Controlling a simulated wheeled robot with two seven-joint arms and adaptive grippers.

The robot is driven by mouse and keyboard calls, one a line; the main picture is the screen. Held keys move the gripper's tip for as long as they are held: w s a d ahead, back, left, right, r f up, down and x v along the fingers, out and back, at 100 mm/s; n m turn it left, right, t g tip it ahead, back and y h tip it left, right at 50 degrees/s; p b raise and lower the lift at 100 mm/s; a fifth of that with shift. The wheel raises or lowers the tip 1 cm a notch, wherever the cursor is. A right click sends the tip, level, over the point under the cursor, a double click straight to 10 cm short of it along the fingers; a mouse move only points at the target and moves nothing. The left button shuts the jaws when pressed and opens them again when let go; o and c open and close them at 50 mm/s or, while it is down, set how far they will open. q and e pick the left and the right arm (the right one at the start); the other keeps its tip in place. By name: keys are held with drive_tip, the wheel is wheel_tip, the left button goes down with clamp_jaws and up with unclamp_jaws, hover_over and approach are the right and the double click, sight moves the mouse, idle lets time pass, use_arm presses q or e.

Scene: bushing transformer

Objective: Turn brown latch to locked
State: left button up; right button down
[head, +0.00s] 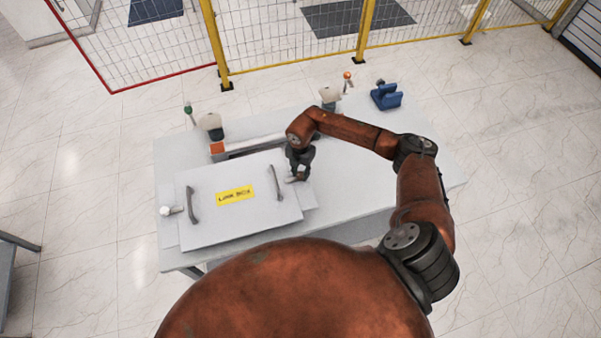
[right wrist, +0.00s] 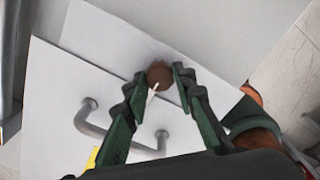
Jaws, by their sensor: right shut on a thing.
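The brown latch (right wrist: 160,74) is a round brown knob beside the link box lid, with a thin white piece below it. My right gripper (right wrist: 158,78) is shut on the brown latch, one green finger on each side. In the head view my right gripper (head: 298,176) points down at the right edge of the link box (head: 235,222), and it mostly hides the latch. The latch's exact angle is hard to tell. My left gripper is not in view.
The box lid has two grey handles (head: 193,207) (head: 276,183) and a yellow label (head: 235,194). A white latch (head: 171,210) is at the left edge. A blue part (head: 386,95) and bushings (head: 211,124) (head: 329,96) stand at the back of the table.

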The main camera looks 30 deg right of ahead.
sight(300, 174)
drive_tip(key=c, duration=1.6)
unclamp_jaws()
wheel_tip(300, 174, up, 12)
